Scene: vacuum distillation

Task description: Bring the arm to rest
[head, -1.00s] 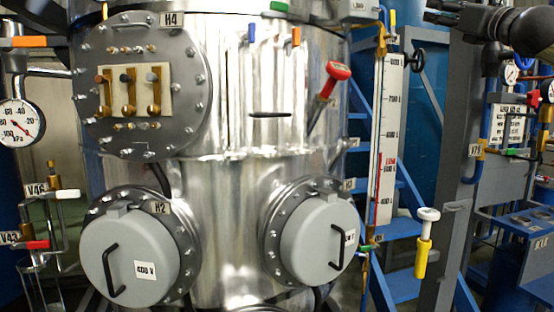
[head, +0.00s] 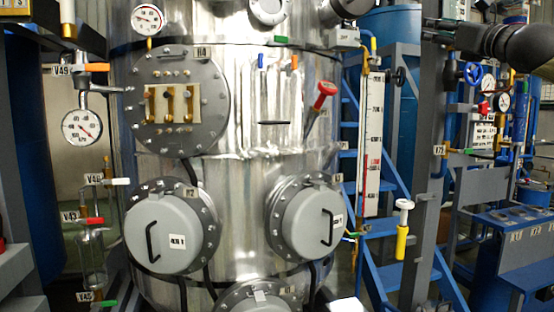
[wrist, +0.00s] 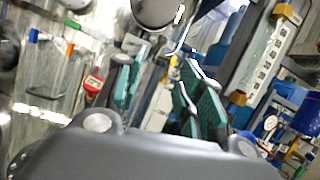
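My gripper (head: 426,30) shows at the upper right of the head view, on the end of my dark arm, in front of the grey post and blue frame. It is raised and apart from the vessel. In the wrist view my gripper (wrist: 160,72) has its two teal-padded fingers spread, with a gap between them. No object is held between the pads. The large steel vessel (head: 245,190) stands in the middle of the head view, to the left of the gripper.
Two grey round covers with handles (head: 163,232) (head: 312,222) stick out of the vessel. A red-handled lever (head: 326,90) and a yellow-and-white valve handle (head: 403,228) stand nearby. A pressure gauge (head: 82,127) is at left. A blue bench (head: 510,220) is at right.

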